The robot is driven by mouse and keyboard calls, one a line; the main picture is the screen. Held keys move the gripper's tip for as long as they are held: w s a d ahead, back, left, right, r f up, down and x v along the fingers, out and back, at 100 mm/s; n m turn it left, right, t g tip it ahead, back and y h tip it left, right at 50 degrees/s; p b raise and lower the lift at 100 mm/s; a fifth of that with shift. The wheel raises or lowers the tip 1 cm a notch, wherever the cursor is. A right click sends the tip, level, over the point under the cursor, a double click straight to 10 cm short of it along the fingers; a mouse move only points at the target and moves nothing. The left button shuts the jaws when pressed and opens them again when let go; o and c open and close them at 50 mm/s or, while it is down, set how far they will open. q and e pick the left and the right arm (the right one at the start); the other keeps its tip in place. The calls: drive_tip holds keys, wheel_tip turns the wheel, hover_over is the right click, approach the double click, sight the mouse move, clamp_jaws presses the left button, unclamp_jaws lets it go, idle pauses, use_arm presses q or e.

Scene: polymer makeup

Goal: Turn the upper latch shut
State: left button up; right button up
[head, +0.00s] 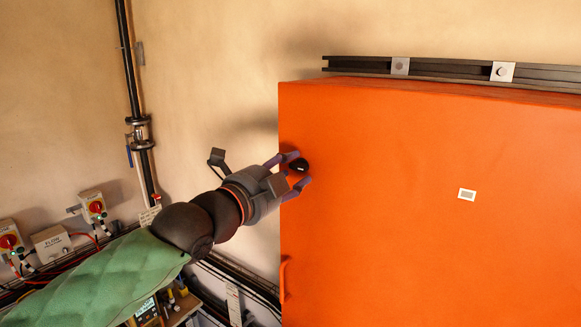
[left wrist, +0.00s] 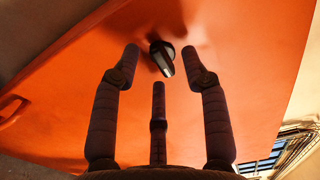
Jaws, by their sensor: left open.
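The upper latch (head: 299,165) is a small black knob near the top left corner of the orange cabinet door (head: 400,230). In the left wrist view the latch (left wrist: 162,57) shows a raised bar that slants slightly. My left gripper (head: 296,170) is open, with its purple fingers around the latch near the door. In the left wrist view two fingertips of my left gripper (left wrist: 161,52) stand on either side of the latch and a third is below it. I cannot tell whether any finger touches it. My right gripper is not in view.
A handle (head: 284,278) is lower on the door's left edge. A dark rail (head: 450,70) runs above the cabinet. A pipe with a valve (head: 139,130) and switch boxes (head: 92,207) are on the left wall. A small white label (head: 467,194) is on the door.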

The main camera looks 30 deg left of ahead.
use_arm(q)
drive_tip(key=shift+w+d+f, duration=0.1)
drive_tip(key=shift+w, duration=0.4)
drive_tip(key=shift+s, duration=0.15)
clamp_jaws()
drive_tip(key=n+b, duration=0.3)
drive_tip(key=shift+d+f+n, duration=0.1)
drive_tip(key=shift+f+n, duration=0.05)
drive_tip(key=shift+n, duration=0.25)
drive_tip(key=n+b, duration=0.4)
drive_tip(key=n, duration=0.1)
drive_tip(key=n+b, duration=0.3)
drive_tip(key=n, duration=0.2)
drive_tip(key=shift+d, duration=0.1)
drive_tip(key=shift+r+n+b, duration=0.2)
drive_tip(key=shift+n+b, duration=0.4)
drive_tip(key=shift+n, duration=0.4)
drive_tip(key=shift+r+n+b, duration=0.15)
drive_tip(key=shift+n+b, duration=0.4)
drive_tip(key=shift+n, duration=0.45)
